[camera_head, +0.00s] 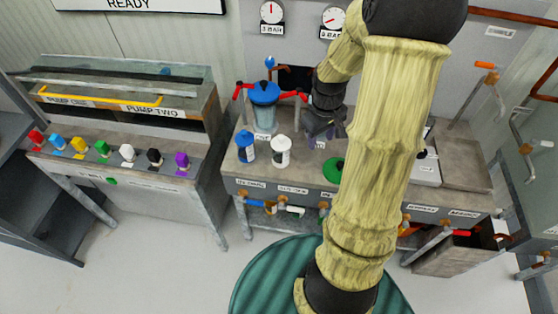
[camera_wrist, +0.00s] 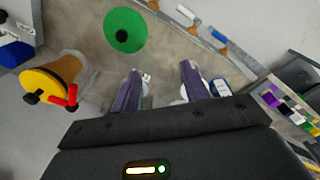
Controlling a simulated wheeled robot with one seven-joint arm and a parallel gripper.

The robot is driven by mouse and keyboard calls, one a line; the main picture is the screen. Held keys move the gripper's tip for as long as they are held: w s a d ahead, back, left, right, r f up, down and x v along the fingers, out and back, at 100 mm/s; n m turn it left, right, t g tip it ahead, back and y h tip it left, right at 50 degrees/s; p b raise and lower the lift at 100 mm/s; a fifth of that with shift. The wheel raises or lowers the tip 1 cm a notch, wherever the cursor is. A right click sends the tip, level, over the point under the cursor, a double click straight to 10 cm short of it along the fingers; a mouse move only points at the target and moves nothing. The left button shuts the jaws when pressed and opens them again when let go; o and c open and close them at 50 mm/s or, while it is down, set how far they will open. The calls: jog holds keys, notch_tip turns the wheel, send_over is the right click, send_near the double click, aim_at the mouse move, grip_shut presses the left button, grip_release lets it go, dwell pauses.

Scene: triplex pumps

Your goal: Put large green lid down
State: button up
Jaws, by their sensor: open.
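The large green lid (camera_head: 333,168) is a flat round disc with a dark knob at its centre. It lies on the grey counter, partly covered by my arm in the head view. In the wrist view the whole lid (camera_wrist: 125,30) shows beyond the fingertips, up and to the left, apart from them. My gripper (camera_head: 320,143) is over the counter just behind the lid in the head view. In the wrist view its two purple fingers (camera_wrist: 160,72) are spread apart with nothing held between them.
A clear container with a blue lid (camera_head: 264,92) and red handles stands left of my gripper. A small blue bottle (camera_head: 245,146) and a white bottle (camera_head: 281,151) stand in front. The wrist view shows an orange cylinder with a yellow lid (camera_wrist: 45,86). Counter around the green lid is bare.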

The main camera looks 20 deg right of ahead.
jog(key=s+a+r+m+t, duration=0.1)
jog(key=s+a+r, duration=0.1)
jog(key=a, duration=0.6)
jog(key=s+a+r+m+t, duration=0.1)
jog(key=s+a+r, duration=0.2)
jog(key=s+a, duration=0.2)
jog(key=a, duration=0.3)
jog(key=shift+s, duration=0.15)
